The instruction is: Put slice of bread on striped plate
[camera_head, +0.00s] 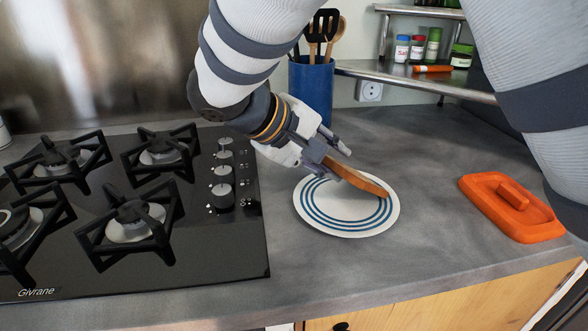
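The striped plate (330,222) is white with blue rings and lies on the grey counter between the hob and the orange lid. My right gripper (337,160) is over the plate's back part, its fingers closed on the slice of bread (358,179). The slice is brown-orange, seen nearly edge-on and tilted, and overlaps the plate's upper part in the picture. I cannot tell whether its lower edge touches the plate. The gripper covers the slice's left end. My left gripper is not in view.
A black gas hob (190,235) fills the left. An orange lid (512,207) lies at the right. A blue utensil holder (311,88) stands behind the gripper, and a metal shelf (420,78) with spice jars is at the back. The counter in front of the plate is clear.

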